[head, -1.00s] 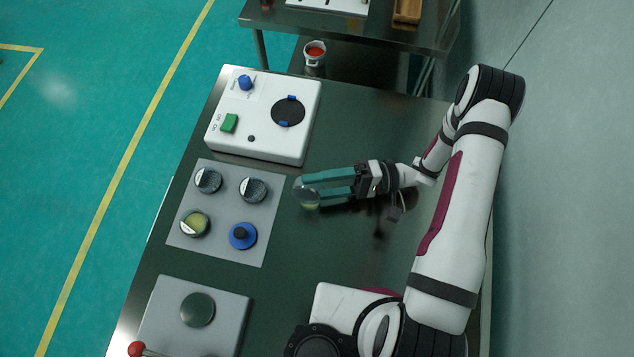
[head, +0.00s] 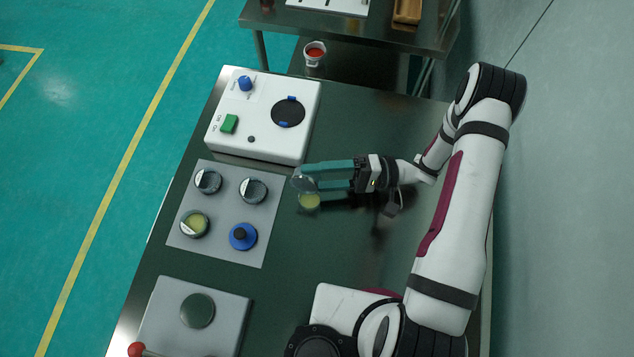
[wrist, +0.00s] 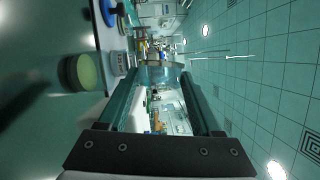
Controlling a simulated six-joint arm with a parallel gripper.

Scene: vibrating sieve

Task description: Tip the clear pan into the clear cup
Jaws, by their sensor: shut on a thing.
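My gripper (head: 322,176) is shut on the clear pan (head: 303,181), which its two long teal fingers hold at their tips, tilted on its side. In the wrist view the pan (wrist: 160,74) shows as a clear round piece between the fingertips; I see no powder in it. The clear cup (head: 310,201) stands on the dark table just below the pan in the head view, with yellow-green material in it. The cup also shows in the wrist view (wrist: 79,73), left of the fingers and apart from them. The pan partly overlaps the cup's far edge in the head view.
A grey plate (head: 222,210) left of the cup holds several round pieces, one with yellowish material, and a blue knobbed piece (head: 243,237). A white machine (head: 265,150) stands behind. A grey device (head: 225,335) is at front left. Bare table lies right of the cup.

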